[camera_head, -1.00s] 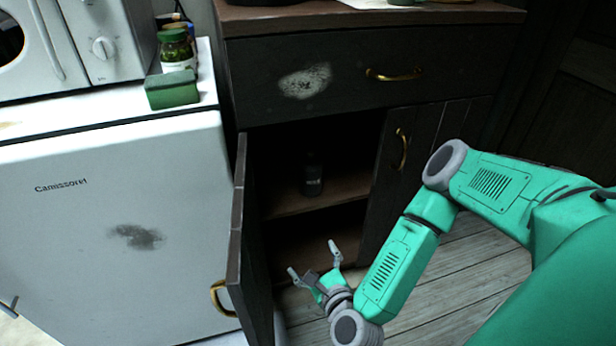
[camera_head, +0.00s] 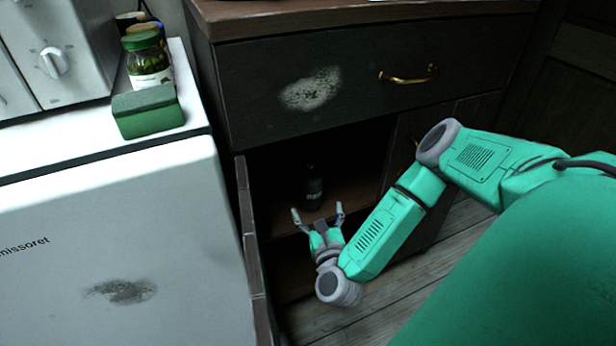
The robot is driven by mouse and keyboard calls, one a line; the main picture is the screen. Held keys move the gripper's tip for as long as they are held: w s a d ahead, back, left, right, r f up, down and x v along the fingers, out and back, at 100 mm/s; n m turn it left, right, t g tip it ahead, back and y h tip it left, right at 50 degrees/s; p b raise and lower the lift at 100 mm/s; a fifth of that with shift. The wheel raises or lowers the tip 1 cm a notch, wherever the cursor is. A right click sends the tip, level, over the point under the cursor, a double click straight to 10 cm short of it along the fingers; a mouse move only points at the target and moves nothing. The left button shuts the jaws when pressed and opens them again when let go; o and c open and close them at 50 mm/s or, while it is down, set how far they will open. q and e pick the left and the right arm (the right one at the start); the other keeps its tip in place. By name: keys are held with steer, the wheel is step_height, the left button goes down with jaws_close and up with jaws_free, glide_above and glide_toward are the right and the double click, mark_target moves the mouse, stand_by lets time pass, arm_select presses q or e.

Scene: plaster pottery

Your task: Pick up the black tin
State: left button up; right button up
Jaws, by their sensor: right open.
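The fingers look apart from the tin, though the exact gap is hard to judge. My left gripper is not in view.
The cabinet's open left door (camera_head: 253,262) stands close to my gripper's left. A drawer (camera_head: 355,88) is above the opening. A white fridge (camera_head: 120,255) at left carries a green box (camera_head: 148,112) and a jar (camera_head: 149,68).

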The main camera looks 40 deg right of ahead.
mark_target(311, 193)
steer(key=b+x, duration=0.1)
steer(key=x, duration=0.3)
steer(key=shift+w, duration=0.45)
steer(key=b+x, duration=0.1)
steer(key=x, duration=0.1)
steer(key=b+x, duration=0.1)
steer(key=x, duration=0.2)
steer(key=shift+s+d+f, duration=0.15)
steer(key=shift+d+f, duration=0.05)
steer(key=shift+d, duration=0.2)
steer(key=shift+r, duration=0.1)
steer(key=c, duration=1.3)
